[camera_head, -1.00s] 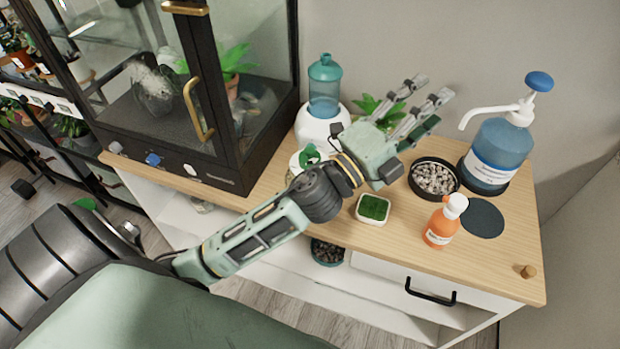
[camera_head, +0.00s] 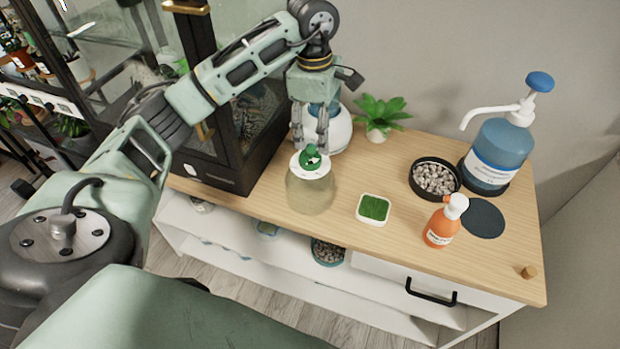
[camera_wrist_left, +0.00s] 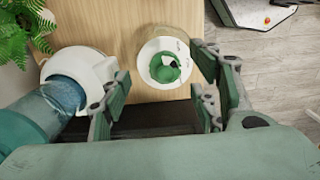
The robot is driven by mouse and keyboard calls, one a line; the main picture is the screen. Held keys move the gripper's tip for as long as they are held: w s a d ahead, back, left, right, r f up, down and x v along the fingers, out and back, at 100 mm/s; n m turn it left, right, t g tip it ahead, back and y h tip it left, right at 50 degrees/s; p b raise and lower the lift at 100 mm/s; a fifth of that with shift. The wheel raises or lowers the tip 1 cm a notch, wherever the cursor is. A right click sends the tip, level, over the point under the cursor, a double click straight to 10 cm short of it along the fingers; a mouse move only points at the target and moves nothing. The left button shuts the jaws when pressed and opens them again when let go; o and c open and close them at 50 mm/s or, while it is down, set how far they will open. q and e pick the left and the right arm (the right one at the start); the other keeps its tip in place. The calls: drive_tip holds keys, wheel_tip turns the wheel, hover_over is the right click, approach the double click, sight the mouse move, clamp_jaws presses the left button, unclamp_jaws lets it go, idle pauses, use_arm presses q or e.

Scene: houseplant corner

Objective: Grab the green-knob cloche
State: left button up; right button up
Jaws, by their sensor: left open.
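The green-knob cloche (camera_head: 312,195) is a clear dome with a white top and a green knob (camera_head: 310,153). It stands upright on the wooden cabinet top, right of the dark glass case. My left gripper (camera_head: 311,140) points down just behind and above the knob, open and empty. In the left wrist view the knob (camera_wrist_left: 166,68) and white top lie ahead, between the open fingers (camera_wrist_left: 163,78) as seen from the wrist. I see no contact. My right gripper is not in view.
A white humidifier (camera_head: 338,132) with a blue tank stands close behind my left gripper. Nearby are a small plant (camera_head: 380,112), a green tray (camera_head: 373,209), a pebble bowl (camera_head: 434,178), an orange bottle (camera_head: 441,226) and a blue pump bottle (camera_head: 500,150). The front right top is mostly clear.

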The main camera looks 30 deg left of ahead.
sight(311, 147)
use_arm(q)
drive_tip(key=shift+s+a+r+y, duration=0.1)
drive_tip(key=shift+a+y, duration=0.05)
drive_tip(key=shift+a, duration=0.25)
drive_tip(key=shift+s+a+r+y, duration=0.1)
drive_tip(key=shift+a+y, duration=0.05)
drive_tip(key=shift+a, duration=0.25)
drive_tip(key=shift+a+f, duration=0.1)
drive_tip(key=shift+f, duration=0.15)
wheel_tip(311, 147, down, 6)
drive_tip(key=shift+f+p, duration=0.15)
drive_tip(key=shift+p, duration=1.05)
drive_tip(key=shift+f, duration=0.45)
drive_tip(key=shift+c, duration=0.2)
clamp_jaws()
drive_tip(key=shift+r, duration=0.15)
